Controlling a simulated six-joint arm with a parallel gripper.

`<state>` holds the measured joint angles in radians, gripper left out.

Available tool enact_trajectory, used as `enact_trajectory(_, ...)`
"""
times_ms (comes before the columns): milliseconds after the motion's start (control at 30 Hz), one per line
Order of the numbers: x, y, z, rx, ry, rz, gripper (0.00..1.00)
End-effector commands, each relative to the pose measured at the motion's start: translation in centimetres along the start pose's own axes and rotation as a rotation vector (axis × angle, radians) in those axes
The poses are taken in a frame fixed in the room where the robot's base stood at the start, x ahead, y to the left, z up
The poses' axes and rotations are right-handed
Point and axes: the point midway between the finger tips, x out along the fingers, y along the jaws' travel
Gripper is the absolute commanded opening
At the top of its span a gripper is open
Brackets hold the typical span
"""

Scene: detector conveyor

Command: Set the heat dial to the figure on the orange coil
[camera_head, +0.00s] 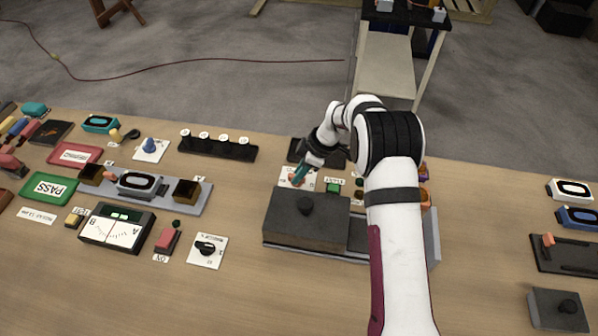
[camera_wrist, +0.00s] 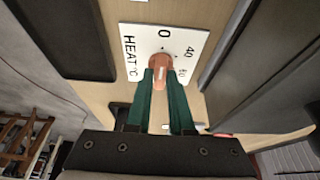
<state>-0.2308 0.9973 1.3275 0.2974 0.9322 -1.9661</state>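The heat dial is an orange-brown knob (camera_wrist: 160,68) with a pale streak, on a white plate (camera_wrist: 130,42) marked "HEAT °C", 0, 40 and a partly covered figure. The plate also shows in the head view (camera_head: 285,172). My gripper (camera_wrist: 160,76) has its two green fingers on either side of the knob, and they appear to touch it. In the head view my gripper (camera_head: 300,175) points down at the plate. Orange, coil-like pieces (camera_head: 425,198) show beside my arm in the head view, partly hidden by it. No figure on them is readable.
A dark rack with white-topped pegs (camera_head: 217,146) is to the left. A meter (camera_head: 117,228), a red switch (camera_head: 167,238) and a black rotary dial (camera_head: 206,248) sit at front left.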

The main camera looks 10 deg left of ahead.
Motion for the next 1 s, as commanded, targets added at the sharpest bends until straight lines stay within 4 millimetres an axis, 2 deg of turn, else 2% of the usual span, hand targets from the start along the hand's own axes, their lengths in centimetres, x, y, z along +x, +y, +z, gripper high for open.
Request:
enact_trajectory(33,-0.01,0.0,0.0,0.0,0.0,0.0,0.09)
enact_trajectory(100,-0.02,0.0,0.0,0.0,0.0,0.0,0.0)
enact_trajectory(567,-0.05,-0.04,0.01,0.032,0.0,0.013,0.0)
enact_trajectory(767,-0.04,-0.16,-0.05,0.135,0.002,0.054,0.0)
enact_trajectory(1000,-0.01,-0.3,-0.11,0.332,0.001,0.136,0.0)
